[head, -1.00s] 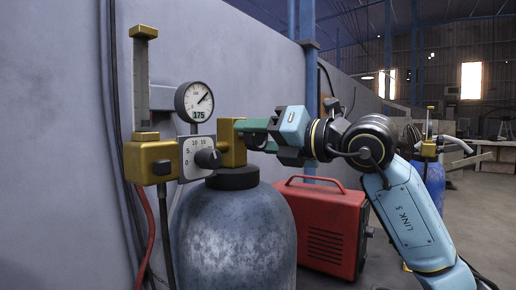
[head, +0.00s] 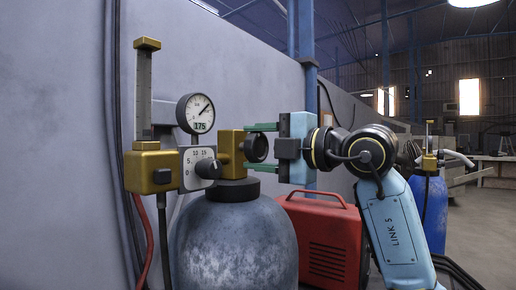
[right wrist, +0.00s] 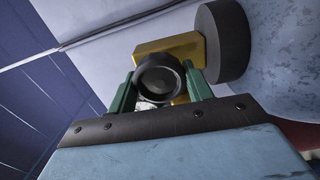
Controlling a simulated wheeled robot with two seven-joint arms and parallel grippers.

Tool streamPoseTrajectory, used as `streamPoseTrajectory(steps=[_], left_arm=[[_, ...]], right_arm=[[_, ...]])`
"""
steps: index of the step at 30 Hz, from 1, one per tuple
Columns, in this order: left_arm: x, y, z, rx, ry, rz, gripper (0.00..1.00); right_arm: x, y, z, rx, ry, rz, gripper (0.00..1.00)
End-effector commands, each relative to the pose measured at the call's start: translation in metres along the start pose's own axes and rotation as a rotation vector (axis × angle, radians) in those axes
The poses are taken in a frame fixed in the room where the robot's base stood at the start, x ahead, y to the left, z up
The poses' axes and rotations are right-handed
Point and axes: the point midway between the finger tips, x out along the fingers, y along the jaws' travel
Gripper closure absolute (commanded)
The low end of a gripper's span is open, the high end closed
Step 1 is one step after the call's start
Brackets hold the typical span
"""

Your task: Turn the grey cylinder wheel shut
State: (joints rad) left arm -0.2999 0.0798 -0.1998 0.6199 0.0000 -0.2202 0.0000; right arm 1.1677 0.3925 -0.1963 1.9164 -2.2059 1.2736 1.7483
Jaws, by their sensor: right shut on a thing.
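The grey cylinder wheel (head: 257,149) is a short dark round knob on the right side of the brass valve block (head: 230,148), on top of the blue-grey gas cylinder (head: 236,240). My right gripper (head: 262,147) comes from the right, one green finger above the wheel and one below. In the right wrist view the wheel (right wrist: 160,80) sits between the two green fingers (right wrist: 160,92), which are shut on it. The wheel's far side is hidden. My left gripper is not in view.
A pressure gauge (head: 195,113) reading 175 and a dial plate (head: 197,167) with a black knob stand left of the valve. A red machine (head: 328,240) is behind the cylinder. A grey wall (head: 230,70) runs close behind; a blue cylinder (head: 430,205) stands further right.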

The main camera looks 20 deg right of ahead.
Motion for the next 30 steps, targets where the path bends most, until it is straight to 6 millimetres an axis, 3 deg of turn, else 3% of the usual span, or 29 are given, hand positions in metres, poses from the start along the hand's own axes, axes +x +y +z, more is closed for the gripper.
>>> streamPoseTrajectory(steps=[15, 30], left_arm=[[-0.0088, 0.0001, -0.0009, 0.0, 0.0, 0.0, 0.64], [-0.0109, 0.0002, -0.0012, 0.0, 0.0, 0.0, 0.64]], right_arm=[[-0.0004, 0.0026, 0.0008, 0.376, -0.002, 0.004, 0.72], [-0.0005, 0.0016, 0.0012, 0.469, -0.003, 0.003, 0.72]])
